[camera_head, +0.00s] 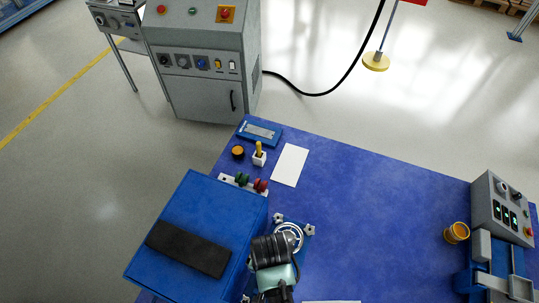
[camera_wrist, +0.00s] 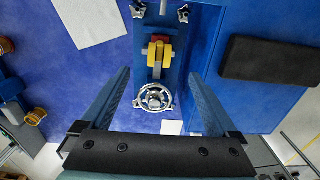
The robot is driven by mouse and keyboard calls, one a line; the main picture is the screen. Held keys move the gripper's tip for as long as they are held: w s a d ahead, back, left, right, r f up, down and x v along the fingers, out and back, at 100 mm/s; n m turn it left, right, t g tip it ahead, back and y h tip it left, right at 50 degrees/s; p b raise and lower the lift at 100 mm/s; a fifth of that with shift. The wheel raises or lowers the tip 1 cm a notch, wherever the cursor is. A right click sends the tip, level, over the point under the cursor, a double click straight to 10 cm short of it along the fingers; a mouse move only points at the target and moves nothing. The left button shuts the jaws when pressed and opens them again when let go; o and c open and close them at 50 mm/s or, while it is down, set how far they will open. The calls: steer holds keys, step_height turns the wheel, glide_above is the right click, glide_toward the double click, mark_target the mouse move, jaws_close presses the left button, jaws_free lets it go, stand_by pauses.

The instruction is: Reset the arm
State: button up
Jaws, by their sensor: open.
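My gripper (camera_wrist: 160,76) shows in the wrist view with its two blue fingers spread wide and nothing between them held. Beyond the fingers, apparently below them, is a blue fixture (camera_wrist: 171,48) with a silver handwheel (camera_wrist: 155,98) and a yellow and red part (camera_wrist: 158,52). I cannot tell the exact gap between fingers and fixture. In the head view, dark and pale green parts of my arm (camera_head: 272,252) stand at the bottom centre, over the blue table (camera_head: 370,215). The fingers cannot be made out there.
A blue box (camera_head: 190,215) with a black pad (camera_head: 188,249) stands left of my arm. A control box (camera_head: 502,207) and yellow cup (camera_head: 456,232) are at the right. A white sheet (camera_head: 290,165) lies behind. The table's middle is clear. A grey cabinet (camera_head: 205,65) stands beyond.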

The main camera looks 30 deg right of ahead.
steer(key=w+d+r+n+t+h, duration=0.15)
steer(key=w+r+t, duration=0.45)
steer(key=w+r, duration=0.9)
steer(key=w+a+r+n+t, duration=0.2)
steer(key=w+r+t, duration=0.25)
steer(key=r, duration=0.65)
steer(key=w+a+r+n+t, duration=0.15)
steer(key=w+r+t, duration=0.35)
steer(key=r, duration=0.7)
steer(key=a+r+n+t, duration=0.3)
steer(key=r+t, duration=0.2)
steer(key=r, duration=1.4)
steer(key=s+a+r+n+t, duration=0.1)
steer(key=s+a+r+t, duration=0.1)
steer(key=s+r, duration=0.4)
steer(key=s+a+r+n+t+y, duration=0.1)
steer(key=s+r+t, duration=0.4)
steer(key=r, duration=0.8)
steer(key=s+a, duration=0.1)
steer(key=s, duration=0.1)
steer(key=shift+s+a, duration=0.3)
